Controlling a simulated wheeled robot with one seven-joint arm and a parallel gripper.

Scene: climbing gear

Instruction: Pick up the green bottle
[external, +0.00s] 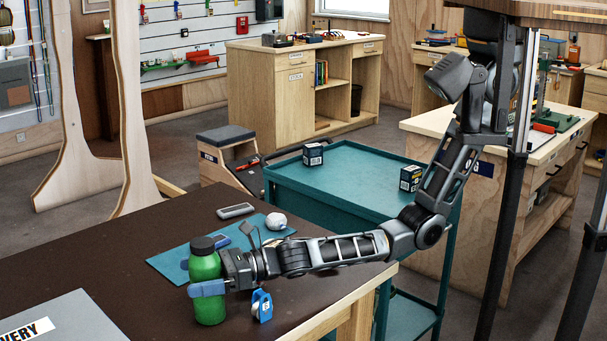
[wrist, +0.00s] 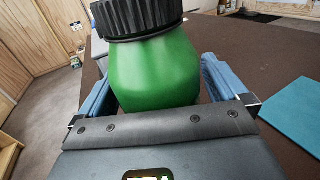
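The green bottle (external: 206,295) with a black ribbed cap (external: 202,245) stands upright near the front of the dark brown table. It also fills the upper middle of the wrist view (wrist: 155,72). My gripper (external: 200,277) reaches in from the right at about mid-height of the bottle. Its blue fingers lie on either side of the bottle, one in front and one behind. In the wrist view the fingers of my gripper (wrist: 158,85) are wide apart, at the outer ends of the palm. I see no firm contact with the bottle.
A blue carabiner-like item (external: 262,305) stands beside my gripper on the table (external: 110,255). A teal mat (external: 175,262) lies behind, with a white ball (external: 276,221) and a phone-like device (external: 236,211) near it. A grey case (external: 65,320) is at front left. A teal cart (external: 345,180) stands behind.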

